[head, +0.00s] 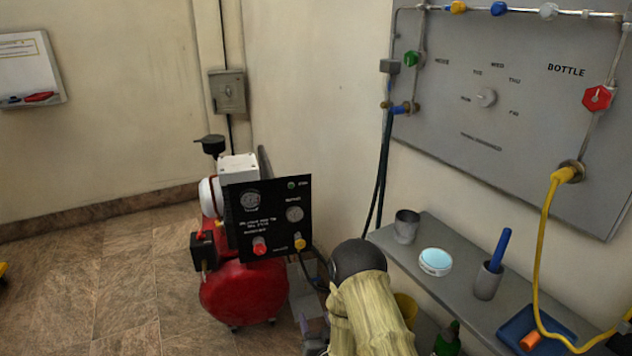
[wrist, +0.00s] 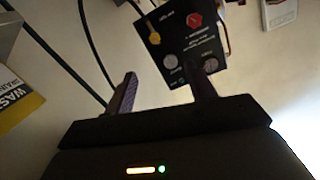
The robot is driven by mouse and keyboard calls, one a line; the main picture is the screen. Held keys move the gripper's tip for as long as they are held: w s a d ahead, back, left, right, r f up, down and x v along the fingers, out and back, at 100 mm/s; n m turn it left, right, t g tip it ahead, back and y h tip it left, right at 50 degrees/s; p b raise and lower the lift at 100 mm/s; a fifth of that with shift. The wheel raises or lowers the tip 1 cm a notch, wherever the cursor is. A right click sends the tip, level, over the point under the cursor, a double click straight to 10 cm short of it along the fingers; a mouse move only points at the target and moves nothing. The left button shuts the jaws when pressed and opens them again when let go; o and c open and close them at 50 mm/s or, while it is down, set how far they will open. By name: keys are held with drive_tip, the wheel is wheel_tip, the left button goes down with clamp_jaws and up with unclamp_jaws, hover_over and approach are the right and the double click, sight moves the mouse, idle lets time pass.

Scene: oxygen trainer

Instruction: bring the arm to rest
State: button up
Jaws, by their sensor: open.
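My gripper (wrist: 162,92) is open in the wrist view, with its two dark fingers apart and nothing between them. Beyond the fingers, the black gauge panel (wrist: 180,45) appears tilted in the wrist view. In the head view my arm, in a beige sleeve with a black joint, stands at the lower middle, in front of the shelf's near end. The gripper itself is hard to make out there, low beside the compressor. The same gauge panel (head: 270,219) shows upright on the red compressor (head: 243,291).
A grey shelf (head: 462,268) at the right holds a metal cup (head: 406,226), a round blue-topped tin (head: 435,262) and a holder with a blue stick. A yellow hose (head: 541,260) hangs from the wall panel (head: 480,130). The floor at left is mostly clear.

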drive_tip(key=s+d+r+g+h, duration=0.2)
drive_tip(key=d+r+g+h, duration=0.1)
drive_tip(key=d+r+g, duration=0.5)
drive_tip(key=s+d+r+g+h, duration=0.1)
drive_tip(key=s+d+r+g, duration=0.3)
drive_tip(key=s, duration=0.5)
drive_tip(key=s+d+r+g+h, duration=0.1)
drive_tip(key=s+d+r+g, duration=0.3)
drive_tip(key=s, duration=0.6)
wheel_tip(320, 180, up, 30)
drive_tip(key=t+p, duration=0.2)
drive_tip(key=p, duration=2.8)
drive_tip(key=shift+w+a+r, duration=0.15)
drive_tip(key=shift+a+r, duration=0.1)
drive_tip(key=shift+a, duration=0.2)
